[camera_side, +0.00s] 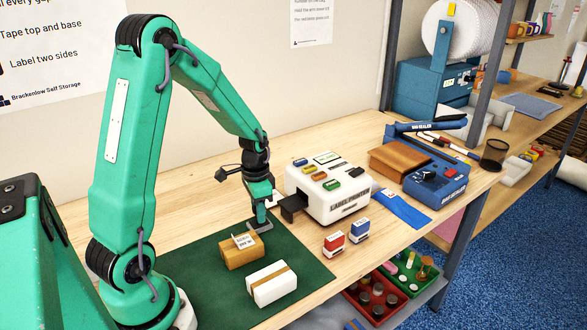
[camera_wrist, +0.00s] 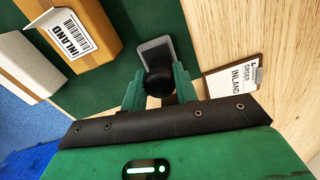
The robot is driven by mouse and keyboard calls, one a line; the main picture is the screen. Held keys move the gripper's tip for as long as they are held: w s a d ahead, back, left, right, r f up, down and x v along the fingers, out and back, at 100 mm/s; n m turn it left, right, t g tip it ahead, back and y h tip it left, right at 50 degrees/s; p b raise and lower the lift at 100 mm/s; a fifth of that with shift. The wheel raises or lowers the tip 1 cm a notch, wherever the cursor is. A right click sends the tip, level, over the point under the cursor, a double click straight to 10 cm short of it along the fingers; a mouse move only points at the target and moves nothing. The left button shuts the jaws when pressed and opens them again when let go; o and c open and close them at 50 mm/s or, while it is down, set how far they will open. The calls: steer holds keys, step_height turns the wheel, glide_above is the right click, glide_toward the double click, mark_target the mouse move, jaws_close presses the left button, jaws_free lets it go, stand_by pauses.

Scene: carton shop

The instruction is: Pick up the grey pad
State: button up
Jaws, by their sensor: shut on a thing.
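The grey pad (camera_wrist: 153,49) is a flat grey plate with a rounded black knob (camera_wrist: 159,84) on it. In the wrist view my gripper (camera_wrist: 158,86) has one green finger on each side of the knob and is shut on it. Much of the pad is hidden behind the knob and fingers. In the side view my gripper (camera_side: 260,213) points down, with the pad (camera_side: 262,227) below it near the back edge of the green mat (camera_side: 305,255). I cannot tell whether the pad touches the mat.
A brown carton (camera_side: 241,252) with a label and a white carton (camera_side: 272,289) with brown tape stand on the mat. A label printer (camera_side: 335,200) stands close at right, with red (camera_side: 333,244) and blue (camera_side: 357,230) stampers in front. An order card (camera_wrist: 228,80) lies beside the mat.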

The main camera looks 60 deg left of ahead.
steer(key=shift+r, duration=0.15)
steer(key=shift+r, duration=0.55)
steer(key=r, duration=0.3)
steer(key=shift+d, duration=0.2)
steer(key=s+d+r, duration=0.1)
steer(key=d+r, duration=0.5)
steer(key=d, duration=0.5)
steer(key=shift+s+r, duration=0.2)
steer(key=shift+r, duration=0.1)
steer(key=shift+d, duration=0.1)
